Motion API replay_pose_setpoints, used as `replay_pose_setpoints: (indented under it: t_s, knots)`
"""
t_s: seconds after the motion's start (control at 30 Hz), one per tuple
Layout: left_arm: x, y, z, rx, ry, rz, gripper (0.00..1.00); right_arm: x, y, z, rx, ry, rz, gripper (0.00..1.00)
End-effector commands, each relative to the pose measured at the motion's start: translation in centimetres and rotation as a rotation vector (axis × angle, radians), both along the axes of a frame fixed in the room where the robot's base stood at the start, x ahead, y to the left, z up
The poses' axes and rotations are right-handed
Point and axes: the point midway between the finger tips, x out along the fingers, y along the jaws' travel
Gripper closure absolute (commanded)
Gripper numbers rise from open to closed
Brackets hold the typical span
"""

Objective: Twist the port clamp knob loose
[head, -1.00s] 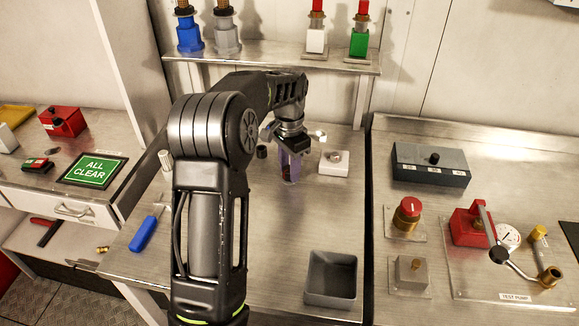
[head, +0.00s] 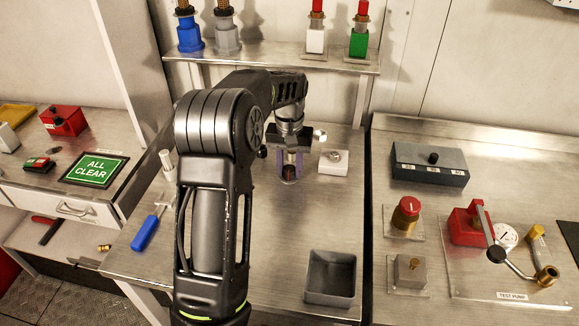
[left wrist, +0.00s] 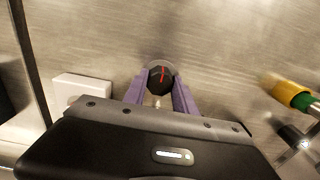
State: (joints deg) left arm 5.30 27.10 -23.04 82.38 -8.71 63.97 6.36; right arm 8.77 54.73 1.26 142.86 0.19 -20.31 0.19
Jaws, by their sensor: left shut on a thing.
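The port clamp knob (head: 289,173) is small and dark with a red mark, low over the steel bench. In the left wrist view, the knob (left wrist: 161,77) is a round black cap with a red line across its top. My left gripper (head: 288,176) points down with its purple fingers on either side of the knob, shut on it. The fingertips (left wrist: 160,92) also flank the knob in the left wrist view. What lies under the knob is mostly hidden. My right gripper is not in view.
A white block (head: 333,168) stands just right of the gripper. A shelf (head: 290,62) with fittings is behind. The bench between the knob and bin is clear.

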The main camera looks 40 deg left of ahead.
Motion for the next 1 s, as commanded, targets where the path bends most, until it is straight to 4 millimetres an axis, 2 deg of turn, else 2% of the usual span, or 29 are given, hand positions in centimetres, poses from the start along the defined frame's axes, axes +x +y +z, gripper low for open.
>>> replay_pose_setpoints:
  t_s: [0.5, 0.53, 0.77, 1.0]
  knots:
    - [0.04, 0.05, 0.07, 0.000, -0.002, 0.027, 1.00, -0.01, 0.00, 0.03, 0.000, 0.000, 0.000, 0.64]
    - [0.04, 0.05, 0.07, 0.000, -0.002, 0.027, 0.65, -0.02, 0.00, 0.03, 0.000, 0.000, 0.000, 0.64]
    - [0.02, 0.02, 0.04, 0.000, -0.001, 0.025, 0.46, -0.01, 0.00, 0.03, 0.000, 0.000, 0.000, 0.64]
    - [0.02, 0.01, 0.04, 0.000, -0.001, 0.024, 0.45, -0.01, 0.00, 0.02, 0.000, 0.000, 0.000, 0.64]
